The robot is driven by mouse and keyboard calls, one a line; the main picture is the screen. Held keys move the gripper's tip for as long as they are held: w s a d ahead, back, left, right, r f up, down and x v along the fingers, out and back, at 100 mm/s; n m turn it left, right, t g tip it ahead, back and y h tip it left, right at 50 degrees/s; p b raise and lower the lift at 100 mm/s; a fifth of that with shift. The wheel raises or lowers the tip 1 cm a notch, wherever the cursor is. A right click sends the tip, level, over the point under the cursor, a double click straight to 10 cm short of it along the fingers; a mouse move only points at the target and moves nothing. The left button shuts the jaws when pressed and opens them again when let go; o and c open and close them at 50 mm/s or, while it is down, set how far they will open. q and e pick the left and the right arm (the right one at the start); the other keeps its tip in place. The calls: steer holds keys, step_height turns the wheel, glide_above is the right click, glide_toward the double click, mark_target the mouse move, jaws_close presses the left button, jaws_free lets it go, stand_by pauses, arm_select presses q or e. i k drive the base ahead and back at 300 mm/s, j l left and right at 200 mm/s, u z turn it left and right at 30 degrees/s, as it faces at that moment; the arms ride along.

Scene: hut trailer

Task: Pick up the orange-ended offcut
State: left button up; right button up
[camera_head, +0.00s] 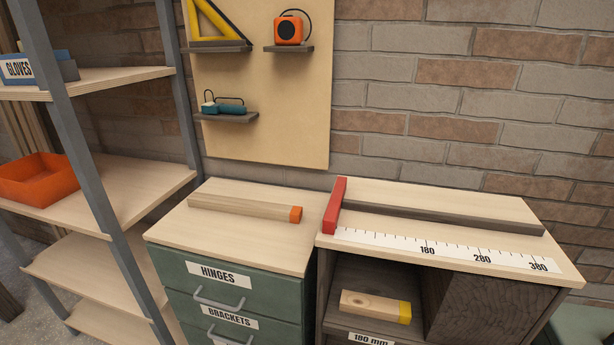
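The orange-ended offcut (244,207) is a long, pale wooden bar with an orange right end. It lies flat on the wooden top of the green drawer cabinet (280,251), slanting slightly down to the right. Nothing covers it. Neither of my grippers shows in the head view.
A shorter yellow-ended offcut (372,306) lies in the open cubby at right. Above it is a measuring bench (468,204) with a red stop (335,206), dark fence and ruler. An open shelf rack (103,203) with an orange bin (38,180) stands left.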

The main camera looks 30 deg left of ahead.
mark_target(235, 206)
steer(key=u, duration=1.35)
steer(key=i+j, duration=0.45)
steer(key=j+z, duration=0.05)
steer(key=j, duration=0.05)
